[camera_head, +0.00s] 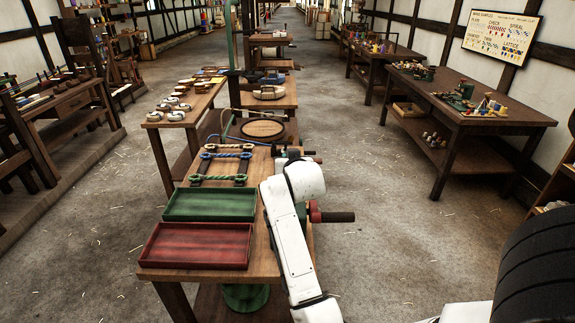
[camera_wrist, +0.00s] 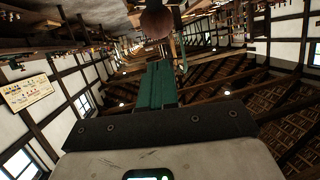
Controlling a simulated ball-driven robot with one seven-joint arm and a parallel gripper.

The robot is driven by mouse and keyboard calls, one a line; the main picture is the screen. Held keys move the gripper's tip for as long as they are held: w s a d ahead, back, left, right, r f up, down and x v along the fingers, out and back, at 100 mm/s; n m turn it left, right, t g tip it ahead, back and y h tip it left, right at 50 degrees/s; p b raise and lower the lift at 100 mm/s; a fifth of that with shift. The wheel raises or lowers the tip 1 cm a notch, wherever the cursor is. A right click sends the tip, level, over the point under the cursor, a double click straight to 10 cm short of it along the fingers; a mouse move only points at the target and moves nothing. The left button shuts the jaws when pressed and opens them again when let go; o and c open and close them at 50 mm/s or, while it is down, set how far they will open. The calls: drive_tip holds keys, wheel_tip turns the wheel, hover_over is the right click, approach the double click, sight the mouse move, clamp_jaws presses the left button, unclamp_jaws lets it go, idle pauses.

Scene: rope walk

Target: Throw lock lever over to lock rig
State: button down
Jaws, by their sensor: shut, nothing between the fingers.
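A dark handle (camera_head: 335,217) with a red collar sticks out to the right from the bench's right edge, just beyond my white arm. I cannot tell whether it is the lock lever or a crank. My gripper does not show clearly in the head view, where my arm covers part of the bench's right side. In the wrist view, the green fingers of my gripper (camera_wrist: 157,88) lie together with nothing between them. A round reddish-brown end (camera_wrist: 157,22) shows beyond the fingertips, apart from them as far as I can see.
The wooden bench (camera_head: 185,275) carries a red tray (camera_head: 196,245), a green tray (camera_head: 209,204) and rope lengths on a dark frame (camera_head: 222,164). A green post (camera_head: 230,50) rises behind. A side table (camera_head: 470,118) stands right; the floor between is clear.

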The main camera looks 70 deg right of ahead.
drive_tip(key=s+a+r+b, duration=0.1)
drive_tip(key=s+a+r, duration=0.3)
drive_tip(key=r, duration=0.4)
drive_tip(key=shift+s+a+r, duration=0.15)
drive_tip(key=shift+a+r, duration=0.25)
drive_tip(key=shift+a, duration=0.25)
drive_tip(key=a+f+n+g+y, duration=0.1)
drive_tip(key=a+f+n+y, duration=0.55)
drive_tip(key=a+f, duration=1.15)
drive_tip(key=s+a+f+n+g+y, duration=0.4)
drive_tip(key=s+a+f+g+y, duration=0.1)
drive_tip(key=s+a+f, duration=0.9)
drive_tip(key=s+a+g, duration=0.1)
drive_tip(key=a, duration=0.2)
drive_tip(key=shift+n, duration=0.35)
